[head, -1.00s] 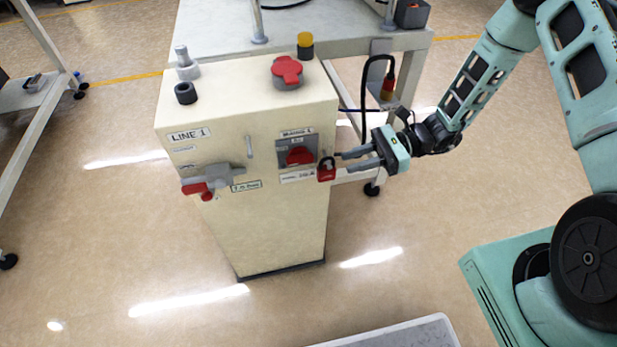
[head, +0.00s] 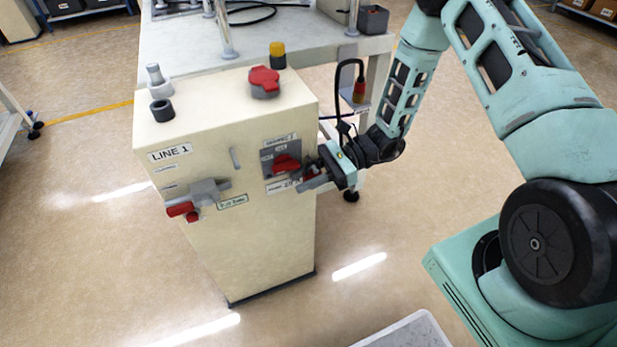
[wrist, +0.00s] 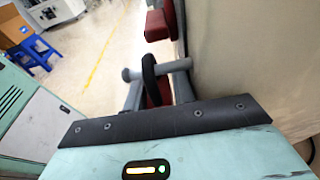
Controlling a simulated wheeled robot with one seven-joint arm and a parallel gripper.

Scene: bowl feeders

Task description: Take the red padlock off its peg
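The red padlock (wrist: 154,97) hangs by its dark shackle (wrist: 149,68) on a grey peg (wrist: 130,74) that sticks out from the cabinet front. In the head view the padlock (head: 309,170) is mostly covered by my gripper (head: 313,178) at the cabinet's right front edge. In the wrist view my gripper (wrist: 160,88) has one dark finger on each side of the padlock's red body. The fingers look open, straddling the body. Whether either one touches it is hard to see. The shackle is still around the peg.
A red rotary handle (head: 286,164) is close to the padlock on the cream cabinet (head: 262,235). A grey and red handle (head: 196,196) is farther left. A table (head: 185,48) stands behind.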

